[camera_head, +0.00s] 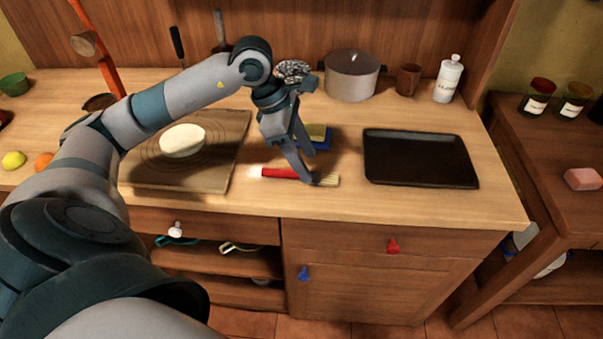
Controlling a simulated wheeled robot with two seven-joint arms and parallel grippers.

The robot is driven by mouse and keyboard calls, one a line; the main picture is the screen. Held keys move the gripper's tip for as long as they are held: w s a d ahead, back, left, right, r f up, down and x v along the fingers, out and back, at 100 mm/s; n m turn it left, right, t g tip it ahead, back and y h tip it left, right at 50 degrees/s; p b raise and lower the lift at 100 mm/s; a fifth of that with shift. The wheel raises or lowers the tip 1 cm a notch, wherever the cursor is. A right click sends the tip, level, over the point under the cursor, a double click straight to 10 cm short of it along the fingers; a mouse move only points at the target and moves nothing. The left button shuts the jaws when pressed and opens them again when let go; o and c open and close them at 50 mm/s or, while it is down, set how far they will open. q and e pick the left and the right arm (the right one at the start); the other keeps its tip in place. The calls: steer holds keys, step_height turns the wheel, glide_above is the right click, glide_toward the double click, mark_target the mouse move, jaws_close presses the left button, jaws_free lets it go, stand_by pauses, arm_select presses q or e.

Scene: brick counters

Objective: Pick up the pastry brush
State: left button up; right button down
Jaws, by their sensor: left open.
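The pastry brush (280,173) lies on the wooden counter, between the wooden board and the black tray. It has a red handle and pale bristles toward the right. My left gripper (312,181) is open, with its fingers reaching down at the brush. A fingertip covers part of the brush near where handle and bristles meet. I cannot tell whether the fingers touch it. My right gripper does not show.
A wooden board (225,165) with pale dough (183,140) lies left. A black tray (420,150) lies right. A blue and yellow block (322,137) sits just behind the gripper. A pot (351,78), brown cup (408,79) and white bottle (448,80) stand at the back.

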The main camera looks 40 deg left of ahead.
mark_target(314, 176)
arm_select(q)
steer(key=x, duration=0.3)
steer(key=shift+p, duration=0.4)
steer(key=shift+d+f, duration=0.1)
steer(key=shift+f, duration=0.15)
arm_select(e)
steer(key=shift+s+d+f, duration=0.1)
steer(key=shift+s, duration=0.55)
arm_select(q)
steer(key=shift+c, duration=0.6)
steer(key=c, duration=1)
